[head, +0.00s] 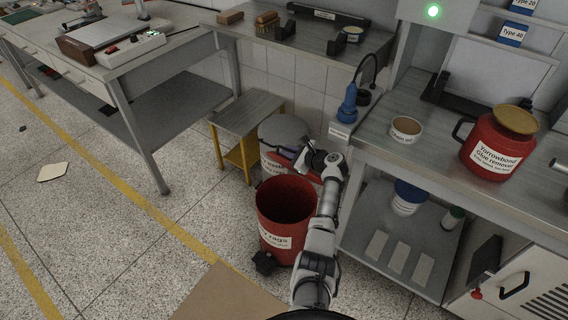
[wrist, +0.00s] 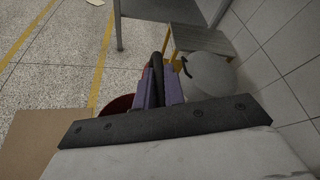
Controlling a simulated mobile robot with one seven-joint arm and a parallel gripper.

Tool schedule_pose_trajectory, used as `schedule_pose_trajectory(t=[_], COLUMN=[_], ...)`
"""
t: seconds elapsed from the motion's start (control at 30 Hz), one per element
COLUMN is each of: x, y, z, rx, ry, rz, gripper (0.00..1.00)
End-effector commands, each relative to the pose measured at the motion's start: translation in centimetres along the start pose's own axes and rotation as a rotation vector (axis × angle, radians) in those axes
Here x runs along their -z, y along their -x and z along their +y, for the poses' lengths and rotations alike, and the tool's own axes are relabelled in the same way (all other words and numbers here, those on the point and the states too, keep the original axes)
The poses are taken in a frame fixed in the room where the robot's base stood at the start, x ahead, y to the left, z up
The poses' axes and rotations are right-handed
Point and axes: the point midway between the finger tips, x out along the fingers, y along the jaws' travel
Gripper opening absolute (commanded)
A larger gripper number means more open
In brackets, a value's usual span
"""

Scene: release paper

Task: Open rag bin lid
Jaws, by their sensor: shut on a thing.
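The red rag bin (head: 273,225) stands on the floor, its label partly reading "rags". Its round mouth is uncovered and the dark red inside shows. A red part, seemingly the raised lid (head: 308,177), shows behind the mouth, mostly hidden by my arm. My gripper (head: 288,150) is above and behind the bin's rim. In the wrist view its purple fingers (wrist: 160,88) are closed on a dark bar (wrist: 157,72), seemingly the lid's handle. Part of the red bin (wrist: 118,104) shows left of the fingers there.
A grey-lidded bin (head: 284,132) stands close behind, beside a small yellow-legged table (head: 247,112). A workbench (head: 433,150) with a red glue-remover can (head: 492,148) is on the right. A black pedal (head: 264,262) is at the bin's foot.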

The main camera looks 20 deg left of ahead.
Motion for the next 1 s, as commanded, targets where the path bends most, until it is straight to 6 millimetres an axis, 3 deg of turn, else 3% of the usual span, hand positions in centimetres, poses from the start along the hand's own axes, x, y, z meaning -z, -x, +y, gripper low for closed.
schedule_pose_trajectory(t=[0.27,0.7,0.73,0.87,1.0], x=[0.0,0.0,0.0,0.0,-0.1], y=[0.2,0.2,0.2,0.2,0.1], z=[-1.7,-1.9,-1.8,-1.8,-1.8], rx=[0.008,0.007,0.007,0.005,0.004], ry=[-0.003,-0.003,-0.003,-0.003,-0.002], rz=[0.003,0.004,0.004,0.004,0.003], gripper=[0.00,0.00,0.12,0.29,0.33])
